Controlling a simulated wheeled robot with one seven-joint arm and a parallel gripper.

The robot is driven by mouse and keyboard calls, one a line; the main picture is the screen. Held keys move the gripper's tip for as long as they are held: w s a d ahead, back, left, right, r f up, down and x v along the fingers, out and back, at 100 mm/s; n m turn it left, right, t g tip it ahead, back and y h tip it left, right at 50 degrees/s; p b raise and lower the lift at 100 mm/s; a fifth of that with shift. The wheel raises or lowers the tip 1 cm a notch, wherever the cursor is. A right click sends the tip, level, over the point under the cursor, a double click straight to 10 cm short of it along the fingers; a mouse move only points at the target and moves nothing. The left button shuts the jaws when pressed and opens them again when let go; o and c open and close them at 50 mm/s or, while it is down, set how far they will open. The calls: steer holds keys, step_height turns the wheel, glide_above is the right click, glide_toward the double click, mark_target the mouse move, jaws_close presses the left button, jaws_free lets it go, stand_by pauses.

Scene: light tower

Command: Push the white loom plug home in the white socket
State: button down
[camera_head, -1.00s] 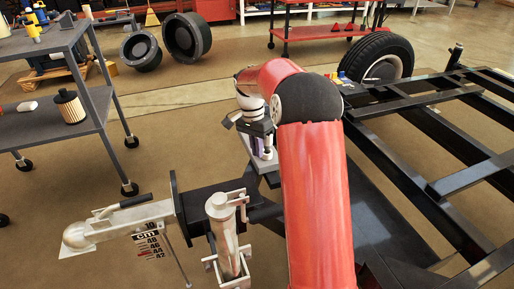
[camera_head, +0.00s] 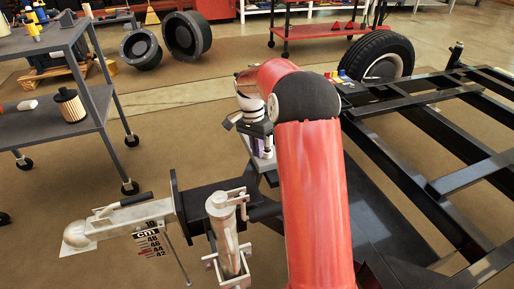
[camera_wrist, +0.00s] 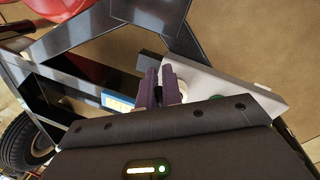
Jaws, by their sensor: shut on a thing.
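My gripper (camera_wrist: 160,88) has its two dark fingers close together over a grey panel (camera_wrist: 240,92). In the head view my gripper (camera_head: 262,142) is partly hidden by my arm and sits at the panel by the black frame. A small white round part (camera_wrist: 183,91) shows just right of the fingers. I cannot tell whether it is the white plug or the white socket. What the fingers grip is hidden between them, and so is any joint between plug and socket. A green part (camera_wrist: 217,98) on the panel and a blue part (camera_wrist: 118,102) left of the fingers are partly covered by my gripper.
The black trailer frame (camera_head: 440,150) fills the right side. The metal coupler (camera_head: 120,219) and an upright jack (camera_head: 224,235) stand in front at left. A grey cart (camera_head: 60,130) stands at far left. Open floor lies between cart and frame.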

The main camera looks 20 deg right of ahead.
steer(key=shift+f+b, duration=0.45)
steer(key=shift+f, duration=0.65)
steer(key=c, duration=1.5)
jaws_free()
